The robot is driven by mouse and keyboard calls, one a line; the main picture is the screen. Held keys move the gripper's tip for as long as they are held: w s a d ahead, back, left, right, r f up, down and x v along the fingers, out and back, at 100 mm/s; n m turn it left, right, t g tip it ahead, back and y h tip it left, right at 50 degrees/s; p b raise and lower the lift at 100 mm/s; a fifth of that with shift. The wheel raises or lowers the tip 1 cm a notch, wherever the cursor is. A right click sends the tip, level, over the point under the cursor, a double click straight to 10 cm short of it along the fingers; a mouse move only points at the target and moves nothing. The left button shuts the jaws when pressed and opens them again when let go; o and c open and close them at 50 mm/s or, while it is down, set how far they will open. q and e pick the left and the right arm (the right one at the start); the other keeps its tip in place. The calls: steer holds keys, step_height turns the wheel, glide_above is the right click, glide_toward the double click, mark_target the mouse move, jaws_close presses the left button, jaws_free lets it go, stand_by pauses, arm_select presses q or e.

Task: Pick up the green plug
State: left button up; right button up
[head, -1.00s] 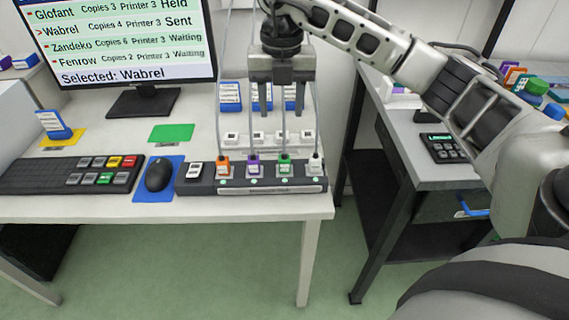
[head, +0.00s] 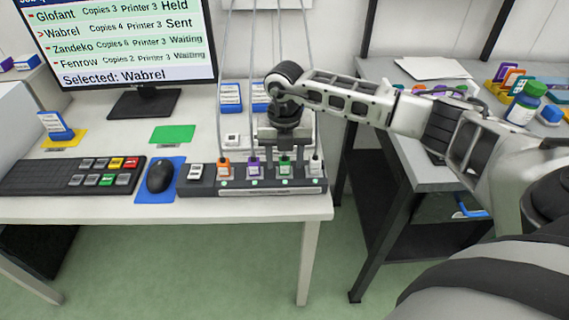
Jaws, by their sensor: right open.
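The green plug (head: 284,169) sits in the dark power strip (head: 245,188) near the front edge of the white desk, its cable rising behind it. An orange plug (head: 224,168) and a purple plug (head: 254,167) stand to its left, and a white plug (head: 315,165) to its right. My right gripper (head: 285,163) points down over the green plug, open, with its fingers low around it. Its body hides part of the cables, and whether the fingers touch the plug is hard to tell. My left gripper is not in view.
A mouse (head: 160,175) on a blue pad and a keyboard (head: 72,176) lie left of the strip. A monitor (head: 130,45) stands behind. Small blue label stands (head: 231,97) are at the back. A grey side table (head: 440,175) is at right.

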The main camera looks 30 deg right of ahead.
steer(key=shift+f, duration=0.6)
steer(key=c, duration=1)
steer(key=shift+o, duration=0.2)
steer(key=shift+r, duration=0.55)
step_height(320, 180, up, 2)
steer(key=shift+r, duration=0.15)
steer(key=s+a+r+b, duration=0.1)
steer(key=s+a+r, duration=0.5)
steer(key=a+r, duration=0.3)
steer(key=a, duration=0.3)
steer(key=shift+s+a+r+b, duration=0.2)
steer(key=shift+s+r+b, duration=0.1)
steer(key=shift+s+r, duration=0.05)
